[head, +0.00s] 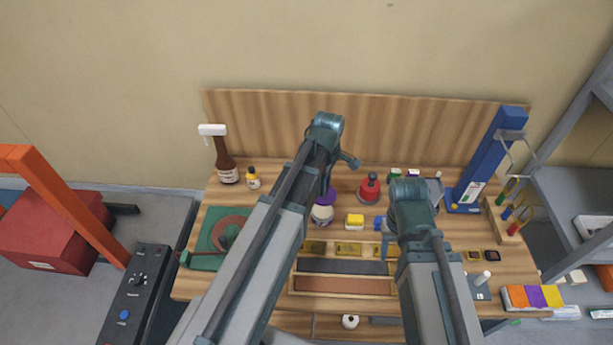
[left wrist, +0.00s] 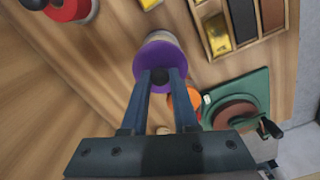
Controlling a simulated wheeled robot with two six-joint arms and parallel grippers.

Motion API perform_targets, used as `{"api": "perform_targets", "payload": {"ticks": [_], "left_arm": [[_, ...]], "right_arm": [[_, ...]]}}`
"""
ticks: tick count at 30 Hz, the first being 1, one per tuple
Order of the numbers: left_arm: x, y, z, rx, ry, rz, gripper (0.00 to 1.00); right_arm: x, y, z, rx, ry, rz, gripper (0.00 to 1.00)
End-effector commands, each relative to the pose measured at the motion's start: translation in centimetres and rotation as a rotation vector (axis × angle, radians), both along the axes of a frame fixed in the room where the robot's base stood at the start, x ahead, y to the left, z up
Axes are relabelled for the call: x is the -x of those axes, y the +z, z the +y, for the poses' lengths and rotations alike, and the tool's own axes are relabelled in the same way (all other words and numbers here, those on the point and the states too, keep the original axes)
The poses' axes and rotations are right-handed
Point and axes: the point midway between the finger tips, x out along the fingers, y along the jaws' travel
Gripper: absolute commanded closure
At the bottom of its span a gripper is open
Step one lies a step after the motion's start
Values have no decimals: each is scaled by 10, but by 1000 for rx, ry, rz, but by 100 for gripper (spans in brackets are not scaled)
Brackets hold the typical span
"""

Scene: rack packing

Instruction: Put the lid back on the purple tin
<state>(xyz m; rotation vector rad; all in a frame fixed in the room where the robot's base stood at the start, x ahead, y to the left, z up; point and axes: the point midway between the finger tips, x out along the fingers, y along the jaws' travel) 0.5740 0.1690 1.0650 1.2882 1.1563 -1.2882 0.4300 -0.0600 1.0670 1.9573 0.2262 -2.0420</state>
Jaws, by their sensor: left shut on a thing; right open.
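The purple lid (left wrist: 152,62) is gripped by its dark knob between the fingertips of my left gripper (left wrist: 160,78), which is shut on it. In the head view the lid (head: 328,196) shows beside my left arm, over the pale tin (head: 322,214). In the left wrist view the tin's side shows just past the lid's edge. I cannot tell whether the lid touches the tin's rim. My left fingers are hidden behind the arm in the head view. My right gripper (head: 386,247) is open over the right part of the bench, its fingers mostly hidden.
A brown bottle (head: 226,160) and a small yellow bottle (head: 253,179) stand at the back left. A green base with a brown disc (head: 207,243) is at left. A compartment tray (head: 345,267) lies in front.

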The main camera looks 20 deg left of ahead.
Motion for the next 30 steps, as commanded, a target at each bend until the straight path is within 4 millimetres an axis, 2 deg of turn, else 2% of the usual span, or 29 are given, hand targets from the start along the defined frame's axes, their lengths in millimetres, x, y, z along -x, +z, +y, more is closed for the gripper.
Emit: {"api": "perform_targets", "payload": {"ticks": [3, 14, 30], "left_arm": [[1, 0, -5, 0, -7, 0, 100], [1, -9, -4, 0, -6, 0, 100], [1, -56, -4, 0, -5, 0, 100]], "right_arm": [[0, 0, 0, 0, 0, 0, 50], [0, -9, 0, 0, 1, 0, 50], [0, -56, 0, 1, 5, 0, 50]]}}
